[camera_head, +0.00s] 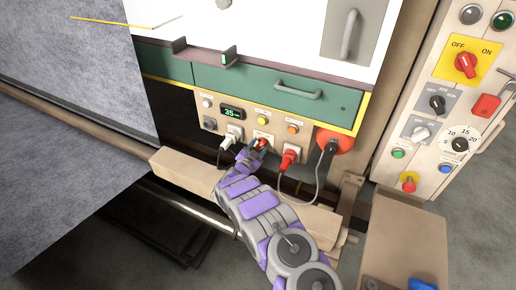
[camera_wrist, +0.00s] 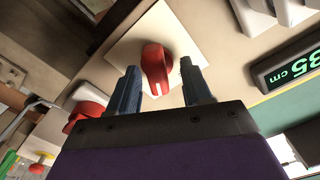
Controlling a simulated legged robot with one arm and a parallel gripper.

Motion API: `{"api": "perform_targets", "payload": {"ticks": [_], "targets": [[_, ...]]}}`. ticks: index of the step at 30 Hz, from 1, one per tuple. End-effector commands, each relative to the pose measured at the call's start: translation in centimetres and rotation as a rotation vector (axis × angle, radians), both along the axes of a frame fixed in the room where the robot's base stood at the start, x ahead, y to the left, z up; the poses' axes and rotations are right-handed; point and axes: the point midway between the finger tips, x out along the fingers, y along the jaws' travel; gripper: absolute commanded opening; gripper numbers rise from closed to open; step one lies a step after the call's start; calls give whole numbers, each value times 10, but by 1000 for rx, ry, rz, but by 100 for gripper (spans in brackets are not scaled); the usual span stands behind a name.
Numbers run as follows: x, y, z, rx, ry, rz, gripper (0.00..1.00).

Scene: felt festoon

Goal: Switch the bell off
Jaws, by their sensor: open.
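A red switch knob (camera_wrist: 155,66) sits on a pale square plate (camera_wrist: 183,38) in the wrist view. My gripper (camera_wrist: 159,64) is open, with one finger on each side of the knob and a small gap visible at each side. In the head view, my gripper (camera_head: 254,149) is in front of the low beige control panel (camera_head: 214,134), at the red knob (camera_head: 262,143), which is partly hidden by the fingers. The small label above it is too small to read, so I cannot tell from it that this is the bell switch.
A white plug (camera_head: 234,132) is left of the knob, and a red plug (camera_head: 289,157) with a cable is right. A display (camera_head: 232,112) reads 35 cm. A wooden beam (camera_head: 185,172) lies below. A side panel (camera_head: 440,120) has an OFF/ON red rotary switch (camera_head: 465,64).

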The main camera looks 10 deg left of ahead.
Motion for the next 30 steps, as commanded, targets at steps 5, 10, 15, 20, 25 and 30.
{"api": "perform_targets", "payload": {"ticks": [5, 10, 15, 20, 25, 30], "targets": [[0, -3, 1, 2, 1, 0, 35], [0, -3, 0, 3, 1, -1, 18], [0, -2, 0, 1, 1, -3, 2], [0, -2, -1, 1, 2, -2, 0], [0, -2, 0, -18, 10, -2, 0], [0, -1, 0, -78, 32, -1, 0]]}}
